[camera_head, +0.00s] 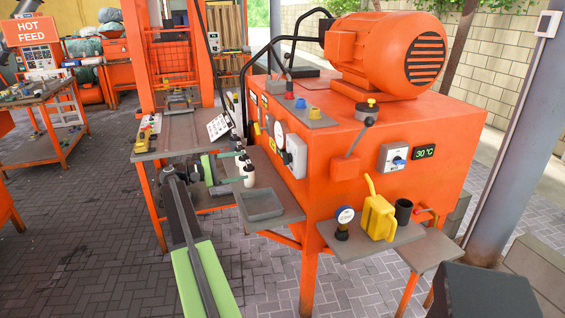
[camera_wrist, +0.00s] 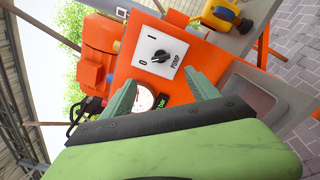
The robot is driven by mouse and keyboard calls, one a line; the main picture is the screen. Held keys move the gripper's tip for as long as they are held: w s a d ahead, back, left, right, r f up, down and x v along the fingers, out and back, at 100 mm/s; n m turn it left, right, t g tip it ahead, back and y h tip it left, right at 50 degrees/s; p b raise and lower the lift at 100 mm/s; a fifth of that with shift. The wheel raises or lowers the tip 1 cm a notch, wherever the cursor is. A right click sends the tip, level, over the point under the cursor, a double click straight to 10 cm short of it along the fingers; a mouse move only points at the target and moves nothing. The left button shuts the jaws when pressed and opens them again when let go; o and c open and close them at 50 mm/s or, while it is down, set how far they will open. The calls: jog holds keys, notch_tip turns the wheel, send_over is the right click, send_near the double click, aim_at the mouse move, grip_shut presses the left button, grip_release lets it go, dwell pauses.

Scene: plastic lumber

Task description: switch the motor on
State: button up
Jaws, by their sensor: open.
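The orange motor (camera_head: 385,52) with a black grille sits on top of the orange cabinet (camera_head: 335,115). A white plate with a rotary switch (camera_wrist: 158,57) fills the upper middle of the wrist view. It has a dark knob and the marks I, 0 and PUMP; its setting is unclear. My gripper (camera_wrist: 162,77) is open, its two green fingers pointing toward this switch, with nothing seen between the tips. In the head view my gripper (camera_head: 238,167) is left of the cabinet. Another switch box with a blue knob (camera_head: 397,160) is on the cabinet's front, beside a 30 °C display (camera_head: 424,152).
A grey tray (camera_head: 262,204) is below my gripper's side of the cabinet. A lever (camera_head: 359,138) sticks up from the cabinet front. Paved floor is open at lower left.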

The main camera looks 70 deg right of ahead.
aim_at(287, 158)
jog(key=x, duration=1.7)
jog(key=shift+f, duration=0.1)
jog(key=c, duration=1.4)
jog(key=shift+o, duration=0.2)
